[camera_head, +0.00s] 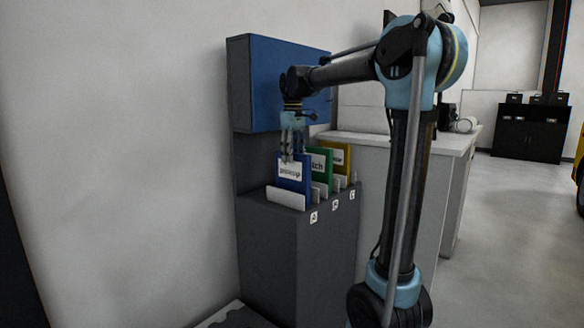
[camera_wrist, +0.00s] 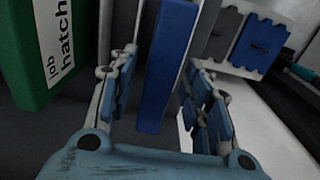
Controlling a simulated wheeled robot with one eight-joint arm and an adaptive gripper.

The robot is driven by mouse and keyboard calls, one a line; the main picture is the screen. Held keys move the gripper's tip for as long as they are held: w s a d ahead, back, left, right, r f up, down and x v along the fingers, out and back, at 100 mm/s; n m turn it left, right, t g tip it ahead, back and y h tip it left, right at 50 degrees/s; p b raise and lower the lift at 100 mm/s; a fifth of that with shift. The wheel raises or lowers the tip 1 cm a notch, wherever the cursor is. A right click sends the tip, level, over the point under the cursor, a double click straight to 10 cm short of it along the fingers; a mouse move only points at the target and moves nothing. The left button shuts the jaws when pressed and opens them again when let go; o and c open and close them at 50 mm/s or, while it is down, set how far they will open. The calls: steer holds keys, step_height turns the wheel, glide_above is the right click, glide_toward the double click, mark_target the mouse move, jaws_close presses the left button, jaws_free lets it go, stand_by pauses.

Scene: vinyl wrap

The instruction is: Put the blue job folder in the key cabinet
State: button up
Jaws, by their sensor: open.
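The blue job folder (camera_head: 292,172) stands upright in the front slot of a grey holder, with a white label partly covered by my fingers. My gripper (camera_head: 290,157) points down over its top edge. In the wrist view, the blue folder (camera_wrist: 167,65) runs between the two fingers of my gripper (camera_wrist: 160,60). The fingers are open, with gaps showing beside the folder. A blue-fronted box (camera_head: 277,80) with dark sides, apparently the key cabinet, is on the wall above and behind. No opening into it is visible, and my arm covers part of its front.
A green folder (camera_head: 320,160) and a yellow folder (camera_head: 338,156) stand behind the blue one. The green folder (camera_wrist: 25,50) is close on the left in the wrist view. The grey stand (camera_head: 300,245) carries the holder. A white counter (camera_head: 400,143) lies to the right.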

step_height(320, 180, up, 7)
steer(key=shift+f, duration=0.2)
steer(key=s+d+f+m, duration=0.3)
steer(key=s+d+f, duration=0.3)
steer(key=s+d, duration=0.25)
steer(key=s+d+f+m+t, duration=0.1)
steer(key=s+d+f+m, duration=0.2)
steer(key=s+d+f, duration=0.3)
steer(key=s+d+f+m+t, duration=0.1)
steer(key=s+d+f+m, duration=0.3)
steer(key=s+f, duration=1.3)
step_height(320, 180, down, 6)
steer(key=d, duration=0.2)
steer(key=shift+s+d+f, duration=0.15)
steer(key=shift+d, duration=0.2)
